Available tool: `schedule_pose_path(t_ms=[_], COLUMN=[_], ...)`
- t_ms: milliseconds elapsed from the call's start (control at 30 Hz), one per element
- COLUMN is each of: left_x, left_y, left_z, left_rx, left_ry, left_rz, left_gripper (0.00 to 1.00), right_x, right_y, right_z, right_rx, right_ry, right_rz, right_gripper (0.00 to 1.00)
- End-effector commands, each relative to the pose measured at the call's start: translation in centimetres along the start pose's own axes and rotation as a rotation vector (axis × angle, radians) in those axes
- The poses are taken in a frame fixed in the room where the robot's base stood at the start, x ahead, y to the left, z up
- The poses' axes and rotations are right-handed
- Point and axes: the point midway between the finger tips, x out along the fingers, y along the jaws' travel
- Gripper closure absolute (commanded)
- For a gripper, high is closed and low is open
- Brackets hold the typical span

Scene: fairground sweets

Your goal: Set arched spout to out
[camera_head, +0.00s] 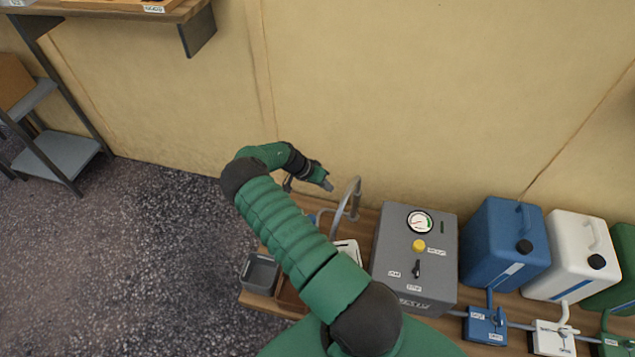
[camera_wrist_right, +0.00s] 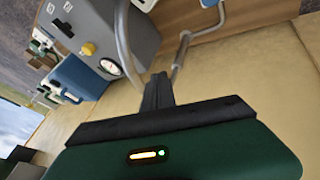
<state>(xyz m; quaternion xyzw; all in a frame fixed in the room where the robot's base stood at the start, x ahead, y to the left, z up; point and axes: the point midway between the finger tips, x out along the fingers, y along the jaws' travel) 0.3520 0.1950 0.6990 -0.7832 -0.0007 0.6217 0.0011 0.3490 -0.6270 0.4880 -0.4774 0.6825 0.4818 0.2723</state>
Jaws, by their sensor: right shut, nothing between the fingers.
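The arched spout (camera_head: 346,200) is a grey metal tube that rises from the wooden bench left of the grey machine and bends over at its top. It also shows in the right wrist view (camera_wrist_right: 124,40), just beyond my fingers. My right gripper (camera_head: 327,184) is shut and empty, a little left of the spout's top. It also shows in the right wrist view (camera_wrist_right: 158,83). I cannot tell whether its fingertips touch the tube. My right arm hides part of the bench around the spout's base. My left gripper is not in view.
The grey machine (camera_head: 387,292) with a gauge (camera_head: 420,222) and yellow knob (camera_head: 418,246) stands right of the spout. Blue (camera_head: 490,240) and white (camera_head: 570,245) canisters stand farther right. A grey bin (camera_head: 260,272) sits at the bench's left end. The wall is close behind.

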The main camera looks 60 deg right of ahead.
Motion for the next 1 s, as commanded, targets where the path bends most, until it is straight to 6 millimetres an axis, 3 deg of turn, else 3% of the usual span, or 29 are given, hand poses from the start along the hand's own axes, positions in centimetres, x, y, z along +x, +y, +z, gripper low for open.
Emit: schedule_pose_path(t_ms=[200, 600, 833, 1000], left_x=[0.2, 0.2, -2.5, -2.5], left_y=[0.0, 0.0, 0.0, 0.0], left_z=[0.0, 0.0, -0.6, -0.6], left_rx=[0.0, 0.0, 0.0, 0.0], left_ry=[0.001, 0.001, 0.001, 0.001], left_rz=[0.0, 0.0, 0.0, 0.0], left_gripper=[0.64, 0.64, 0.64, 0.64], right_x=[1.5, 1.8, 2.1, 3.2], right_y=[2.7, 3.1, 5.6, 6.6], right_z=[0.2, 0.2, 0.4, 0.7], right_rx=[0.002, 0.0, -0.087, -0.092], right_ry=[-0.001, -0.001, 0.038, 0.043], right_rz=[0.001, 0.0, -0.038, -0.042], right_gripper=[1.0, 1.0, 1.0, 1.0])
